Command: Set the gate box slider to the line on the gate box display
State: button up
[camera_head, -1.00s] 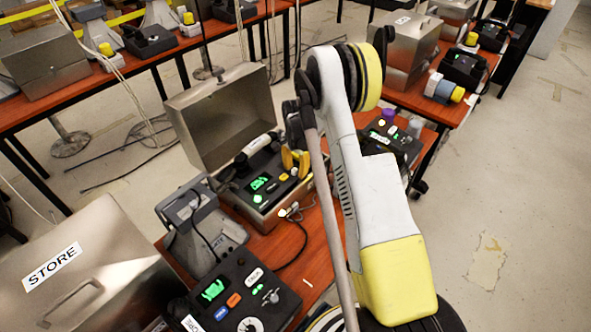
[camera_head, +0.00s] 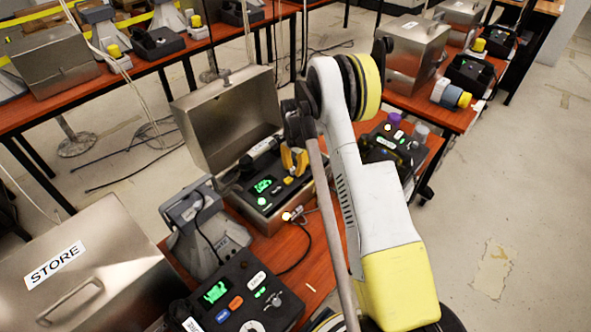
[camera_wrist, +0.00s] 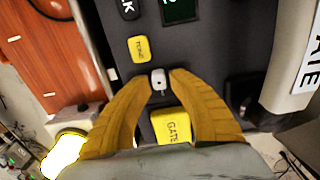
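The gate box (camera_head: 262,204) is the dark panel inside an open metal case, in the middle of the head view. Its lit green display (camera_head: 264,186) is too small to read there. In the wrist view only the lower edge of the display (camera_wrist: 180,10) shows, cut off at the top. A yellow GATE label (camera_wrist: 171,127) is on the panel. A small pale slider knob (camera_wrist: 157,80) stands above that label. My gripper (camera_wrist: 160,77) has its yellow fingertips close on both sides of the knob, apparently shut on it. My gripper also shows over the panel in the head view (camera_head: 294,162).
The case's raised lid (camera_head: 228,120) stands behind the panel. A yellow TONE button (camera_wrist: 138,48) lies just beyond the knob. A grey phone stand (camera_head: 202,232), another dark box (camera_head: 243,295) and a STORE case (camera_head: 85,270) are at left. A further box (camera_head: 392,145) is at right.

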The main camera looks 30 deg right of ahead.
aim_at(294, 168)
jog(key=shift+o, duration=0.6)
notch_tip(294, 168, up, 12)
dwell(0.5)
